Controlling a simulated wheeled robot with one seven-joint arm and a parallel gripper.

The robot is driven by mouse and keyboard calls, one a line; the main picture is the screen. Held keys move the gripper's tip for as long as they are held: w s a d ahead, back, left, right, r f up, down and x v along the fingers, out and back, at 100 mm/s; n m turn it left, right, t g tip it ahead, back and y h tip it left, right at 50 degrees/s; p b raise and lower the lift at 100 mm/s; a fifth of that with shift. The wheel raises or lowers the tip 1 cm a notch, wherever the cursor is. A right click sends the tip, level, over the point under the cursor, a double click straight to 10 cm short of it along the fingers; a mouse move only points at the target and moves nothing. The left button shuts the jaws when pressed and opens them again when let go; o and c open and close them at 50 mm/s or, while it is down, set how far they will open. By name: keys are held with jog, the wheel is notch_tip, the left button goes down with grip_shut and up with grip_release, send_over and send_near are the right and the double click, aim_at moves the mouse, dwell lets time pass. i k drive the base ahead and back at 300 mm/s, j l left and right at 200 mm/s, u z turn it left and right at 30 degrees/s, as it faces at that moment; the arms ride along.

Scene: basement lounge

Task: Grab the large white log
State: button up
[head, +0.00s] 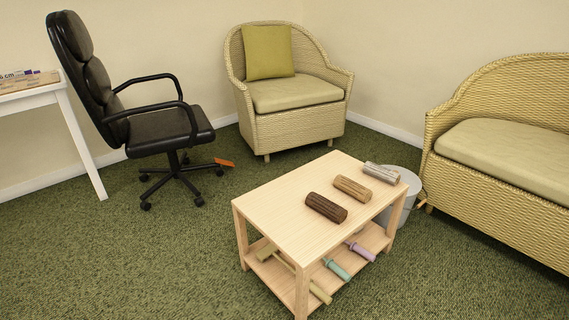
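Three logs lie in a row on the light wooden table (285,218). The whitish-grey log (381,173) is the farthest right, near the table's back right edge. A tan log (352,188) lies in the middle, and a dark brown log (326,207) lies nearest. They are apart from each other and look close in size. My gripper is not in view.
On the table's lower shelf lie mallet-like items, including a teal one (337,269) and a purple one (360,250). A grey round bin (412,184) stands behind the table. A black office chair (165,135), wicker armchair (290,100) and wicker sofa (510,160) surround open green carpet.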

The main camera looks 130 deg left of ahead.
aim_at(384, 174)
jog(key=u, duration=3.7)
jog(key=i+l+u, duration=0.15)
jog(key=i+l, duration=0.2)
jog(key=i, duration=0.15)
jog(key=i+l+u, duration=0.15)
jog(key=i+l, duration=0.25)
jog(key=i+l+u, duration=0.15)
jog(key=i+l, duration=0.3)
jog(key=i+l+u, duration=0.15)
jog(key=i+l, duration=0.35)
jog(key=i+l+u, duration=0.15)
jog(key=i+l, duration=0.3)
jog(key=i+l+u, duration=0.15)
jog(key=i+l, duration=0.2)
jog(key=l, duration=0.35)
